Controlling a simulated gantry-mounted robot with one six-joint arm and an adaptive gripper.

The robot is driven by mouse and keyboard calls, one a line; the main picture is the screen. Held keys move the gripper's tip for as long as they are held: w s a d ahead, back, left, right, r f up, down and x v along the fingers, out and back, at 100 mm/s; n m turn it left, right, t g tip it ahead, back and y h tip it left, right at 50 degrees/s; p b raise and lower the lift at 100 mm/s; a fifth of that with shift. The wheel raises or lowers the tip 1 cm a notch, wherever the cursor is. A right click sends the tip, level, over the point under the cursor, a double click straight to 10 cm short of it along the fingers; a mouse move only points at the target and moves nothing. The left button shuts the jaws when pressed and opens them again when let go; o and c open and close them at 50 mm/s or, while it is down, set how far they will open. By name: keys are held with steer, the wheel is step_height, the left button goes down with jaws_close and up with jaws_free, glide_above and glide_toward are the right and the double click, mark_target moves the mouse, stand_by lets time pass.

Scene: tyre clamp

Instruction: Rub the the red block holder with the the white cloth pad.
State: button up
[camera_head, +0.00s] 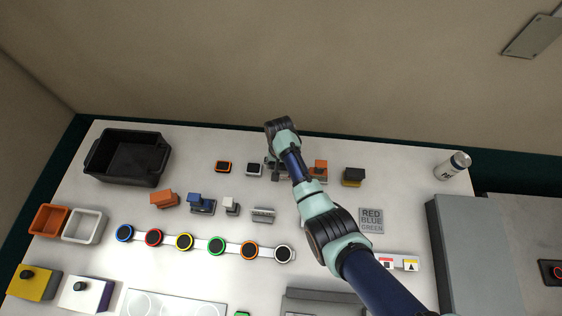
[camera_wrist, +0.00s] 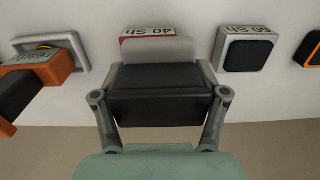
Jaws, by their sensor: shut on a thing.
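My gripper (camera_wrist: 160,80) is shut on a black block with a pale grey-white pad (camera_wrist: 158,50) on its far face, which I take as the white cloth pad. The red block holder (camera_wrist: 127,40), with a "40 Sh" label, shows just beyond the pad in the wrist view. The pad overlaps the holder there and hides most of it. I cannot tell whether they touch. In the head view my gripper (camera_head: 276,170) is at the back row of holders, and my arm covers much of it.
A grey "60 Sh" holder (camera_wrist: 248,48) and an orange holder (camera_wrist: 313,50) stand to one side. An orange-and-black block (camera_wrist: 35,75) sits close on the other. A black-and-yellow block (camera_head: 353,177), white bottle (camera_head: 453,166) and black bin (camera_head: 128,157) are farther off.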

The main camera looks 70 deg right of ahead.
steer(key=shift+s+d+f+p, duration=0.15)
steer(key=shift+s+p, duration=0.15)
steer(key=shift+s, duration=0.3)
steer(key=shift+s+d+r+p, duration=0.1)
steer(key=shift+s+p, duration=0.2)
steer(key=shift+s, duration=0.25)
steer(key=shift+f, duration=0.1)
steer(key=shift+w, duration=0.15)
steer(key=shift+w+a+b, duration=0.15)
steer(key=shift+w+b, duration=0.15)
steer(key=shift+w, duration=0.2)
steer(key=shift+w+a+b, duration=0.15)
steer(key=shift+w+b, duration=0.1)
steer(key=shift+w, duration=0.25)
steer(key=shift+s, duration=0.1)
steer(key=shift+s+p, duration=0.25)
steer(key=shift+p, duration=0.2)
steer(key=shift+s+d+p, duration=0.25)
steer(key=shift+s+p, duration=0.1)
steer(key=shift+s, duration=0.45)
